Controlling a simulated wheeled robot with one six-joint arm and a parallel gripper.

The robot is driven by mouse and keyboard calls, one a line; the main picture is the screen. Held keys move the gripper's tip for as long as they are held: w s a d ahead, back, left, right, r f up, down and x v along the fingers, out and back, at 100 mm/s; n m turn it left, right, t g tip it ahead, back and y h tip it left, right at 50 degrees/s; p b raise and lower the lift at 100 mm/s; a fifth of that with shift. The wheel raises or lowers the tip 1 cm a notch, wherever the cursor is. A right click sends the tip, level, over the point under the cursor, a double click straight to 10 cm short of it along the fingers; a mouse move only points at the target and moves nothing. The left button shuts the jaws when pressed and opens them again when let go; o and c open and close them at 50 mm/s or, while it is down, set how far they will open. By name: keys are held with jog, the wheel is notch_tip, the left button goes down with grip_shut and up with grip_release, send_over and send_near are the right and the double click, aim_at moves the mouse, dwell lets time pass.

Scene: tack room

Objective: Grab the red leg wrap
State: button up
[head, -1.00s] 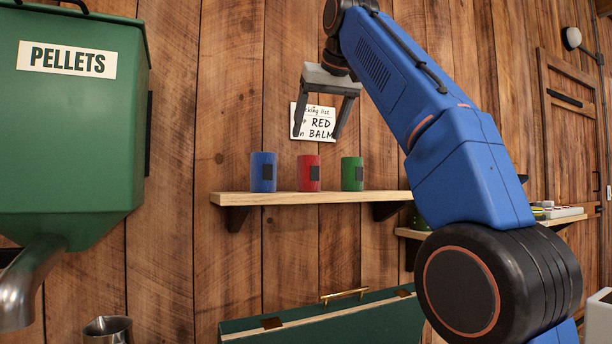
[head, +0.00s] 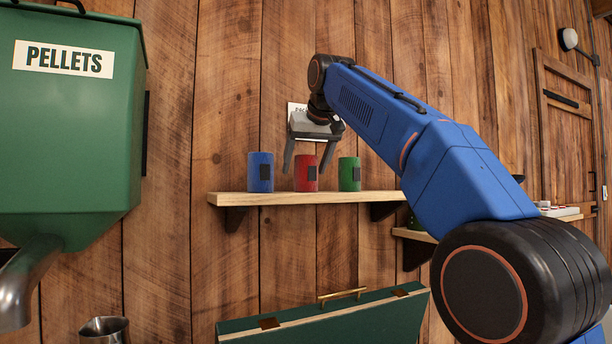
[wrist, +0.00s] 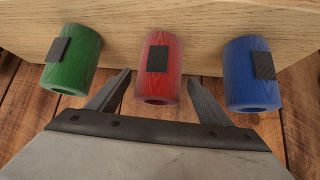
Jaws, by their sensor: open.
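The red leg wrap (head: 306,173) stands upright on a wooden wall shelf (head: 300,198), between a blue wrap (head: 261,172) and a green wrap (head: 349,174). It is a roll with a dark square patch. My gripper (head: 305,170) is open and empty, pointing down at the red wrap in the head view. In the wrist view the red wrap (wrist: 158,68) lies centred just beyond and between the open fingers (wrist: 155,88). The green wrap (wrist: 72,58) is left of the fingers and the blue wrap (wrist: 250,73) is right, close to a fingertip.
A paper note (head: 298,109) on the plank wall is partly hidden behind my gripper. A green pellet bin (head: 75,130) hangs at the left. A green chest (head: 330,318) with a brass handle stands below the shelf. A lower shelf (head: 415,236) is at the right.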

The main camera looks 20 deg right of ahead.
aim_at(303, 176)
jog(key=x, duration=0.4)
jog(key=shift+w+d+f, duration=0.1)
jog(key=shift+w+f, duration=0.1)
jog(key=shift+f, duration=0.05)
jog(key=c, duration=1.2)
jog(key=shift+r, duration=0.1)
